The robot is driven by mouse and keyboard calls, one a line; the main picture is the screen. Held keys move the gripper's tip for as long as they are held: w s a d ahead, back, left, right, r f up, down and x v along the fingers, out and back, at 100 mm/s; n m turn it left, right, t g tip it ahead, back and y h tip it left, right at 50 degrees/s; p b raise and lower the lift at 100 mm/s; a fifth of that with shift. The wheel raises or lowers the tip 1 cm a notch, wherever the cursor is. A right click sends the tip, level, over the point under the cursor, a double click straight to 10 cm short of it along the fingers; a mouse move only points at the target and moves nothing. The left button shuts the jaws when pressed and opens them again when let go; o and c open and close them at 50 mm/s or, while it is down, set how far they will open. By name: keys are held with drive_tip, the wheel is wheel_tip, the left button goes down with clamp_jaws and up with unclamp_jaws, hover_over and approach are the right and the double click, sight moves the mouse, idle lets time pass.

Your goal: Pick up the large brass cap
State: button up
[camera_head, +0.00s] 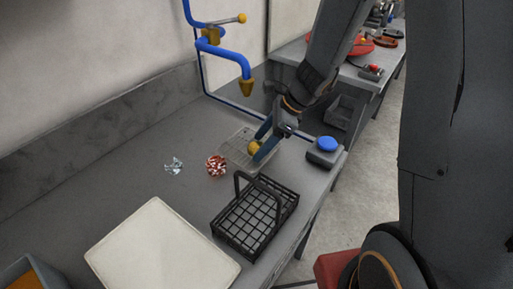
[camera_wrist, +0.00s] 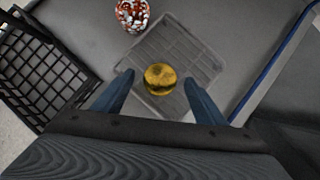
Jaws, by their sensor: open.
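The large brass cap (camera_wrist: 160,78) is a round, yellow-gold piece on a grey grid tray in the wrist view. It also shows in the head view (camera_head: 254,147), close by my fingers. My gripper (camera_wrist: 162,82) has its two blue fingers apart, one on each side of the cap, with clear gaps to it in the wrist view. In the head view, my gripper (camera_head: 262,143) reaches down over the tray. I cannot tell the exact height of the fingertips over the tray.
The grid tray (camera_head: 236,152) lies on the grey bench. A black wire basket (camera_head: 254,215), a red-and-white bundle (camera_head: 216,166), a clear bundle (camera_head: 174,166), and a blue button on a grey box (camera_head: 325,147) stand around it. A blue pipe (camera_head: 232,55) hangs behind. A pale board (camera_head: 160,252) lies in front.

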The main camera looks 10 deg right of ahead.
drive_tip(key=shift+c, duration=0.5)
drive_tip(key=c, duration=1.2)
drive_tip(key=shift+r, duration=0.2)
